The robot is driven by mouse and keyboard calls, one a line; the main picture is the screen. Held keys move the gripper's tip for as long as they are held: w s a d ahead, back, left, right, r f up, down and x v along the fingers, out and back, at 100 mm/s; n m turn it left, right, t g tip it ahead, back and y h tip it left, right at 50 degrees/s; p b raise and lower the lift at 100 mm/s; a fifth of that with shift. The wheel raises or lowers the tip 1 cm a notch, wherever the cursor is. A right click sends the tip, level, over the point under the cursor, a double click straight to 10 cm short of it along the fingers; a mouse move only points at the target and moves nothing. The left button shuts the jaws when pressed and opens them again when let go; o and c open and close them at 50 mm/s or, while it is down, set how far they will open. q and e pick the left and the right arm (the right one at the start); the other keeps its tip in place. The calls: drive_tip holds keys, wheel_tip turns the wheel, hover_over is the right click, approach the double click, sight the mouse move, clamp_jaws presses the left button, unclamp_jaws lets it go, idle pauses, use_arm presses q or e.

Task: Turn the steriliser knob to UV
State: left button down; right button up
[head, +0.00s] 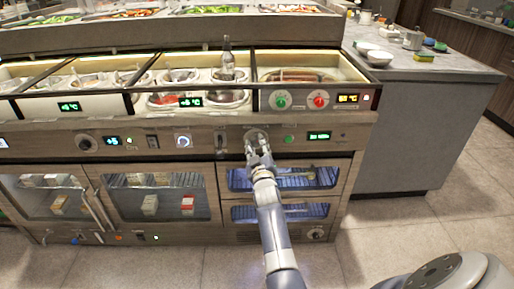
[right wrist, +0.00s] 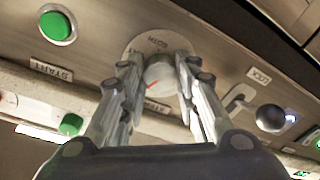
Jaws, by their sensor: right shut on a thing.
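The steriliser knob (right wrist: 160,76) is a pale round knob with a red mark on a light round dial plate (right wrist: 150,42). The plate's lettering is too blurred to read. In the head view the dial plate (head: 255,132) sits on the wooden front panel above the blue-lit compartments (head: 283,178). My right gripper (head: 258,143) is at the knob. In the right wrist view its two fingers (right wrist: 160,85) stand on either side of the knob, shut on it, and hide its sides. My left gripper is not in view.
Beside the knob are a green button (right wrist: 57,26), a START label (right wrist: 52,71) and a ball-ended lever (right wrist: 270,118) near a LOCK label (right wrist: 259,76). A green display (head: 319,135) is to the right. A grey counter (head: 420,125) stands farther right; tiled floor is open before it.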

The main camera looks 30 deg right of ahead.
drive_tip(key=m, duration=0.2)
drive_tip(key=shift+f+m, duration=0.1)
drive_tip(key=shift+m, duration=1.2)
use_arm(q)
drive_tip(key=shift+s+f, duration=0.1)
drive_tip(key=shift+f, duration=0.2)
use_arm(e)
drive_tip(key=shift+m, duration=0.3)
drive_tip(key=o, duration=1.1)
drive_tip(key=shift+c, duration=0.2)
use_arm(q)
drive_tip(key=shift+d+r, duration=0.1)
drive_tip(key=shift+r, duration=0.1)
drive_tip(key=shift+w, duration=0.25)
